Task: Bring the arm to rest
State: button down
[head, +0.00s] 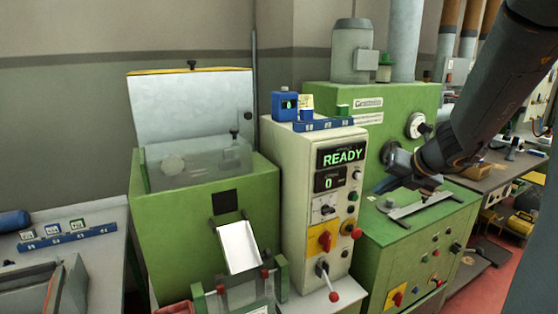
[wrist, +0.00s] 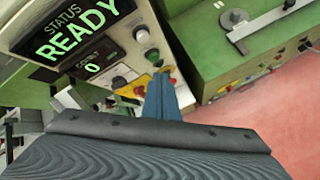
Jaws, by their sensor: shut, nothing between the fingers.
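My gripper (head: 384,186) is at the right in the head view, at the end of my dark arm. It is in the air in front of the green machine on the right, to the right of the cream control panel (head: 294,175). In the wrist view my gripper's blue fingers (wrist: 162,97) are together with nothing between them. The panel's display (head: 343,155) reads READY, with 0 below it. The same display (wrist: 85,30) shows large in the wrist view.
A green machine (head: 335,100) with a metal bar (head: 420,205) on its ledge stands close by my gripper. Another green machine (head: 165,240) with a raised lid (head: 190,105) stands left. A red-knobbed lever (head: 327,282) sticks out of the panel. Red floor (wrist: 265,125) is open at the right.

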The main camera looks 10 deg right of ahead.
jog(key=s+a+f+m+g, duration=0.2)
jog(key=s+a+f+m, duration=0.2)
jog(key=m, duration=0.6)
jog(key=s+a+f+m+g+h, duration=0.1)
jog(key=s+a+f+m+g, duration=0.1)
jog(key=s+a+f+m, duration=0.2)
jog(key=s+a+f+m+g+h, duration=0.1)
jog(key=s+a+f+m+g, duration=0.2)
jog(key=s+a+m, duration=0.6)
jog(key=s+f+m, duration=0.1)
jog(key=s+m, duration=0.2)
jog(key=m, duration=0.6)
jog(key=shift+s, duration=0.2)
jog(key=c, duration=2.5)
grip_release()
jog(key=shift+a, duration=0.1)
